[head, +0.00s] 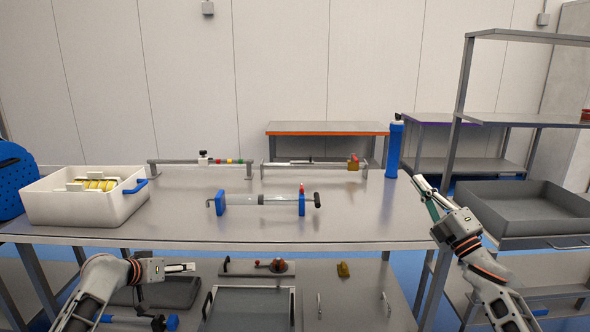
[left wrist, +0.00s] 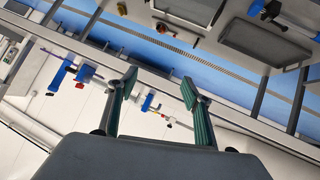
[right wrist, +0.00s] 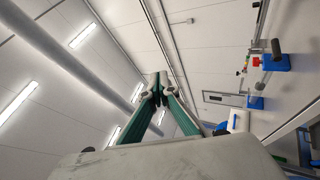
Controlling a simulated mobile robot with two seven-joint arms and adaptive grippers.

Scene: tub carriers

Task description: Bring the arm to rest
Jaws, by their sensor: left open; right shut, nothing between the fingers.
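My right gripper (head: 424,188) is raised at the right end of the steel table, pointing up and left in the head view. Its fingers are shut with nothing between them, and the fingertips meet in the right wrist view (right wrist: 157,90). My left gripper (head: 182,267) is low in front of the table, pointing right in the head view. In the left wrist view its two green-padded fingers stand apart with an empty gap (left wrist: 160,88). Neither gripper touches any object.
The steel table (head: 370,220) holds a white tub (head: 85,209) with yellow items, a clear cylinder device with blue ends (head: 260,200), two rail fixtures and a blue column (head: 394,150). A lower shelf holds a grey tray (head: 248,308). A rack with a grey bin (head: 525,207) stands right.

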